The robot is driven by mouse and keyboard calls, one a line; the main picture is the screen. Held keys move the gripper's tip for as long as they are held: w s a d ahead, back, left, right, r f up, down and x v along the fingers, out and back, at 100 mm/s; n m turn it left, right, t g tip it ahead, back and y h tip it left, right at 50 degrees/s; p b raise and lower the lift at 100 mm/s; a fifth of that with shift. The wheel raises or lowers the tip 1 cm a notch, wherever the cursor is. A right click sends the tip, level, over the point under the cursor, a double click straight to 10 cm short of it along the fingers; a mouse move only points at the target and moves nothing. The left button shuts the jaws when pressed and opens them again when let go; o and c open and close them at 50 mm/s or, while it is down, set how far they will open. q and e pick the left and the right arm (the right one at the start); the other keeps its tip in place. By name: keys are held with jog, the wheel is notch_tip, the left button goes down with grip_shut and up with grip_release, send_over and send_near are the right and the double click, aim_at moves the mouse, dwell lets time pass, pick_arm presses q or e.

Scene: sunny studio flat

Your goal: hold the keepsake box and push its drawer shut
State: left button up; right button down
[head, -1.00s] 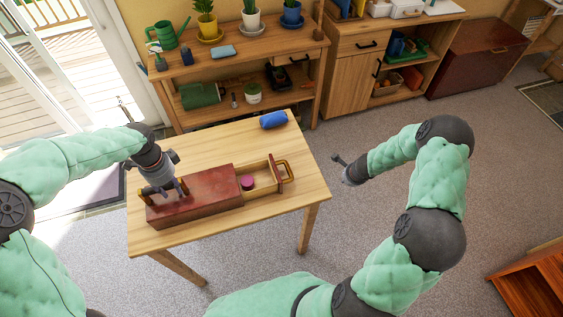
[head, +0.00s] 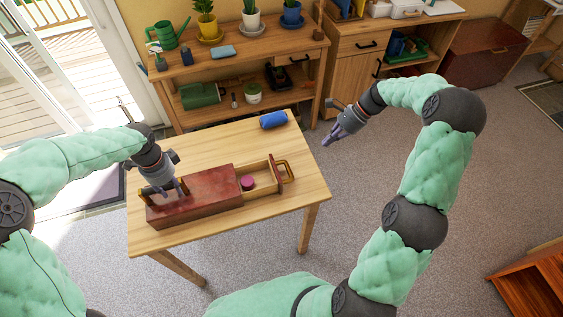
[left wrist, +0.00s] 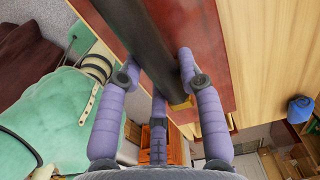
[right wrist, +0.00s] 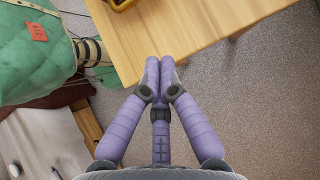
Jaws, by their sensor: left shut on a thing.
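The keepsake box (head: 212,188), reddish brown, lies on the wooden table. Its pale drawer (head: 261,180) is pulled out to the right, with a red-brown front bearing a brass handle (head: 288,169). A small pink round thing (head: 248,183) lies in the drawer. My left gripper (head: 165,190) is at the box's left part, shut on the dark bar of its top handle (left wrist: 150,50), which has brass mounts. My right gripper (head: 328,140) is off the table's right side, apart from the drawer. Its fingertips are together and empty in the right wrist view (right wrist: 160,65).
A blue roll (head: 273,119) lies at the back of the table (head: 215,145). A shelf (head: 240,65) with plants and a cabinet (head: 352,80) stand behind. The tabletop right of the drawer handle is bare, and carpet is open beyond it.

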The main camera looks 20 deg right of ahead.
aim_at(262, 181)
jog(key=x, duration=0.6)
jog(key=s+x, duration=0.1)
jog(key=x, duration=0.3)
jog(key=shift+a, duration=0.15)
jog(key=a, duration=0.3)
jog(key=shift+f, duration=0.15)
jog(key=shift+a+f, duration=0.1)
jog(key=shift+a, duration=0.25)
jog(key=shift+g, duration=0.3)
jog(key=a, duration=1.3)
jog(key=shift+s+a, duration=0.1)
jog(key=shift+a, duration=0.3)
